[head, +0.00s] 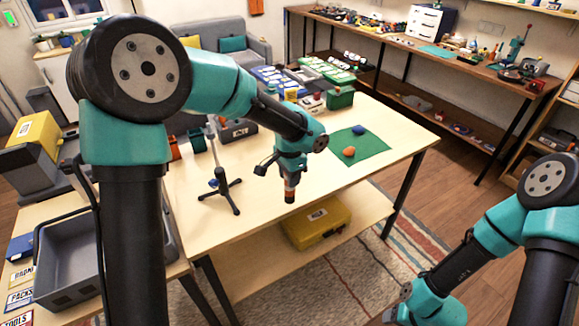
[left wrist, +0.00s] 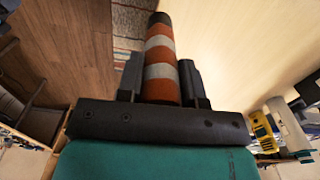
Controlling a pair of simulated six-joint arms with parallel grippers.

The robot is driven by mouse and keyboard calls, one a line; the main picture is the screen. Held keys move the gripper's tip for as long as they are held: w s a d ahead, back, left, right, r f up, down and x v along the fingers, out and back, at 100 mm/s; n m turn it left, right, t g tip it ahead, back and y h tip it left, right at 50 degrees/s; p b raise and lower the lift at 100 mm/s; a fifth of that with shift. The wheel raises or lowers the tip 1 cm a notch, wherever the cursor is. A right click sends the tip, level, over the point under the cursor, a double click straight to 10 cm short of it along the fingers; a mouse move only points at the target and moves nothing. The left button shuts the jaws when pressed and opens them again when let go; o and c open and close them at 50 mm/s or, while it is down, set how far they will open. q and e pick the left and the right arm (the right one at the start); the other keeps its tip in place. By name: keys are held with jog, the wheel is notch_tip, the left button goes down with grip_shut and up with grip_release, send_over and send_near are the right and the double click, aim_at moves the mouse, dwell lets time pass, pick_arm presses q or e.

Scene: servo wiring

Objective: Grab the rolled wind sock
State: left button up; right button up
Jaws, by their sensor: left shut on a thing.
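The rolled wind sock (left wrist: 160,62) is a slim roll with orange and white bands and a dark end. In the left wrist view it stands between the two dark fingers of my left gripper (left wrist: 160,80), which are shut on it. In the head view my left gripper (head: 290,176) points down near the table's front edge. The wind sock (head: 290,184) sticks out below it, small and partly hidden by the gripper. My right arm is at the lower right, and its fingers are out of the picture.
A black tripod stand (head: 222,188) is on the table (head: 262,212), left of my left gripper. A green mat (head: 372,147) with an orange lump (head: 349,152) and a blue lump (head: 358,130) lies to the right. Cases and boxes crowd the back. The front middle is clear.

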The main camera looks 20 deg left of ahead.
pick_arm(q)
jog(key=shift+s+d, duration=0.1)
jog(key=shift+s, duration=0.25)
jog(key=shift+r, duration=0.1)
